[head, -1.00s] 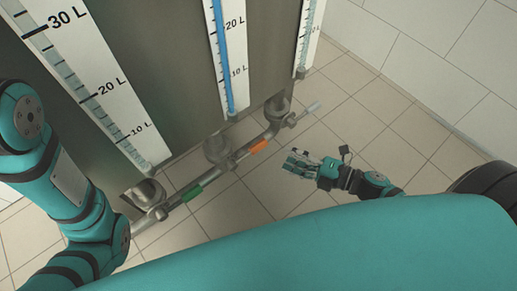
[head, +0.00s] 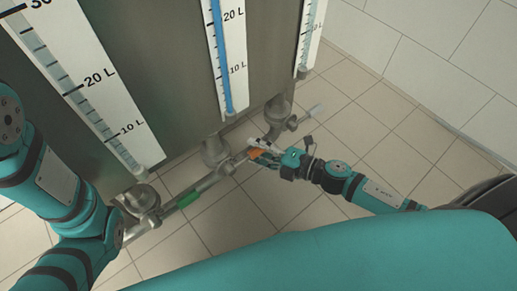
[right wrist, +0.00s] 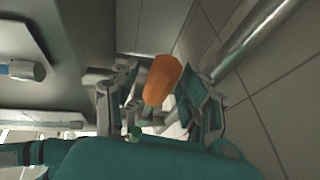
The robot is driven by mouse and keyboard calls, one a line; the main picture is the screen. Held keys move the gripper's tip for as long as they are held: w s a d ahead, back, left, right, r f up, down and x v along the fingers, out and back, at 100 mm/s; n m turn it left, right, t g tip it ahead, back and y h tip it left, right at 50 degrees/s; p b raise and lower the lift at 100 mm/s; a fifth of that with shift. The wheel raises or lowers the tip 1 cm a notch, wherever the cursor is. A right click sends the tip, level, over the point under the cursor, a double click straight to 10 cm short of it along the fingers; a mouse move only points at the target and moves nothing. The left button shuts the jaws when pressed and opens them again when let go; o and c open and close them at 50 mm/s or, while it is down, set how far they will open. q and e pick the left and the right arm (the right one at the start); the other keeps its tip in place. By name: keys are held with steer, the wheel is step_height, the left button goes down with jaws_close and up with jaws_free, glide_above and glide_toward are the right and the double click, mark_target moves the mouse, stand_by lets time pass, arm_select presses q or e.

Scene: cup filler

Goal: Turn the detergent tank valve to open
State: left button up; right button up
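Three valve handles sit on pipes under the tank front: a green handle (head: 188,199), an orange handle (head: 256,153) and a white handle (head: 317,111). I cannot read which one belongs to the detergent tank. My right gripper (head: 264,149) is at the orange handle, partly covering it. In the right wrist view the orange handle (right wrist: 162,80) stands between the two spread fingers of the right gripper (right wrist: 160,100), with gaps visible beside it.
The grey tank front (head: 170,70) carries several white level gauges; the middle gauge (head: 227,65) shows a blue column. Metal pipes (head: 215,178) run below it. The tiled floor (head: 390,130) to the right is clear up to the white wall (head: 440,45).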

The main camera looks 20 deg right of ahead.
jaws_close()
